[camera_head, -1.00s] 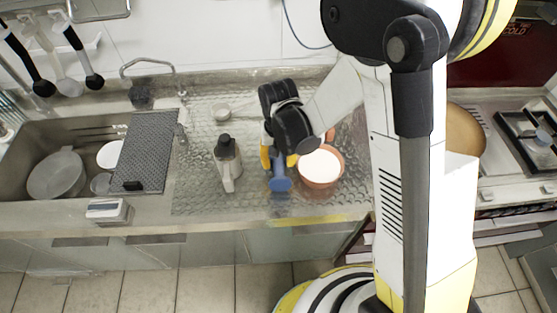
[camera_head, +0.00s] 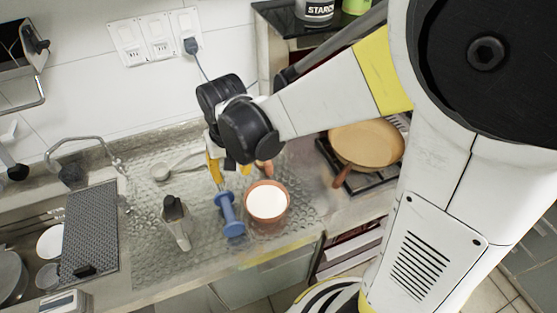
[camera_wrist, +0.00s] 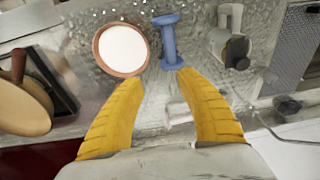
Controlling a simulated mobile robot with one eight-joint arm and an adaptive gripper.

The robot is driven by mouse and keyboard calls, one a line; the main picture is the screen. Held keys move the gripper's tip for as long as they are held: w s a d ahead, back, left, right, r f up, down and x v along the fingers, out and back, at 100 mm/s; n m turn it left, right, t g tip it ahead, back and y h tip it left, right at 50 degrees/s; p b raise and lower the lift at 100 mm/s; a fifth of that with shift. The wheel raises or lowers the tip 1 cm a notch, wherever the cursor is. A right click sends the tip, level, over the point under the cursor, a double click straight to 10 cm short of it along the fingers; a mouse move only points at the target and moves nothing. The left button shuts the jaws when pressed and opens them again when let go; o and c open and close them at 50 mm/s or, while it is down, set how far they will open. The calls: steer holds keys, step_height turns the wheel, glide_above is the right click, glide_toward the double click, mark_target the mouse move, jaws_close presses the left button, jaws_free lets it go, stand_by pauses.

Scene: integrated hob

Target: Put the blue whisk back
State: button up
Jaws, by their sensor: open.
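The blue whisk (camera_head: 229,215) is a blue piece with a thin middle and wider ends. It is on the textured metal counter, just left of a brown bowl with white contents (camera_head: 267,203); I cannot tell if it stands or lies. In the wrist view the whisk (camera_wrist: 168,42) is just beyond my open fingertips (camera_wrist: 160,76), with the bowl (camera_wrist: 121,48) to its left. My gripper (camera_head: 230,176) is open and empty, close above the whisk's near-wall end. No wires of the whisk are distinguishable.
A grey blender-like appliance (camera_head: 176,222) stands left of the whisk. Farther left are a dark drying mat (camera_head: 91,235) and the sink. A tan pan (camera_head: 366,145) sits on the hob at right. A small pale cup or ladle (camera_head: 165,172) lies near the wall.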

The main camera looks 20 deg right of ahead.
steer(key=s+d+r+t, duration=0.5)
steer(key=s+d+r, duration=0.5)
steer(key=r, duration=0.1)
steer(key=shift+s+r+t, duration=0.15)
steer(key=shift+s+t, duration=0.1)
steer(key=shift+t, duration=0.05)
